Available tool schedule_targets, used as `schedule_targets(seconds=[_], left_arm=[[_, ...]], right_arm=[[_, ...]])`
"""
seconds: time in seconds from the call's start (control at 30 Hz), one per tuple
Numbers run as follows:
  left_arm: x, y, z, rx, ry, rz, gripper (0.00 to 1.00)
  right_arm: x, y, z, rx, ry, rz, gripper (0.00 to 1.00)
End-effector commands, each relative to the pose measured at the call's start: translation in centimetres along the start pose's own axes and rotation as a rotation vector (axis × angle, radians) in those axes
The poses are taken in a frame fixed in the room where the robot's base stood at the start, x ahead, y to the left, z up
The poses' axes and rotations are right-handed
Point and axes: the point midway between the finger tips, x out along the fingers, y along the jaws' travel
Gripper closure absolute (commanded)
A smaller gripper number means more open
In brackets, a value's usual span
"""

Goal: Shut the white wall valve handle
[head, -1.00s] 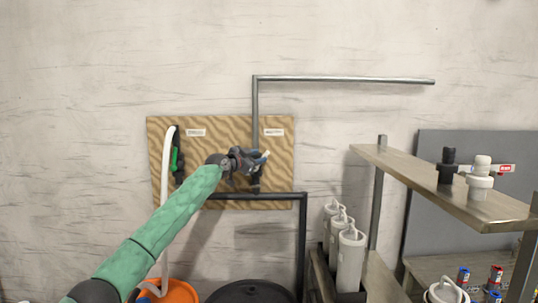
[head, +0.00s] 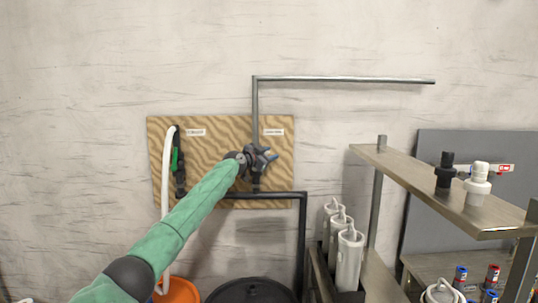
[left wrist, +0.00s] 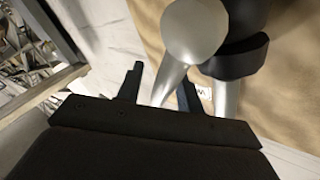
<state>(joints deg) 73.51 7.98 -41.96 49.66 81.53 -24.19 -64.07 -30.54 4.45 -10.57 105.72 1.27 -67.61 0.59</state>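My left gripper (head: 266,157) is at the valve on the grey wall pipe, in front of the wooden board. In the head view its fingers show apart, and they hide the handle. In the left wrist view the two dark fingers (left wrist: 160,88) are also apart. A pale, round-ended bar, which looks like the white valve handle (left wrist: 194,32), slants down between or just beyond them; I cannot tell whether they touch it. Beside it are a black collar (left wrist: 240,58) and a silver pipe (left wrist: 226,100). My right gripper is not in view.
The wooden board (head: 220,160) also carries a green-handled valve (head: 176,160) with a white hose (head: 166,190). A black pipe (head: 303,240) runs below. A shelf (head: 430,185) with fittings stands at right, beside several white cylinders (head: 349,260). An orange bucket (head: 178,291) is below.

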Motion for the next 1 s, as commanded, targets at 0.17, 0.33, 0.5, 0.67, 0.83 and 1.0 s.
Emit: schedule_targets(seconds=[0.17,0.33,0.5,0.67,0.83,1.0], left_arm=[[0.0,0.0,0.0,0.0,0.0,0.0,0.83],[0.0,0.0,0.0,0.0,0.0,0.0,1.0],[0.0,0.0,0.0,0.003,-0.002,0.001,1.0],[0.1,0.3,0.1,0.026,-0.018,0.012,1.0],[0.4,0.8,0.4,0.089,-0.063,0.037,1.0],[0.8,1.6,0.8,0.189,-0.136,0.081,1.0]], right_arm=[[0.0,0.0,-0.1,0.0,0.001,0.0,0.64],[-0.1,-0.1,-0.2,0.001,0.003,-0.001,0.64],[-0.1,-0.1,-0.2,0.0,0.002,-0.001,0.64],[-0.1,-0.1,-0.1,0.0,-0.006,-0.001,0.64],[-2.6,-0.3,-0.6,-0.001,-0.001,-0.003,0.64],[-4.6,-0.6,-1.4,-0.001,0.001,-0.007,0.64]])
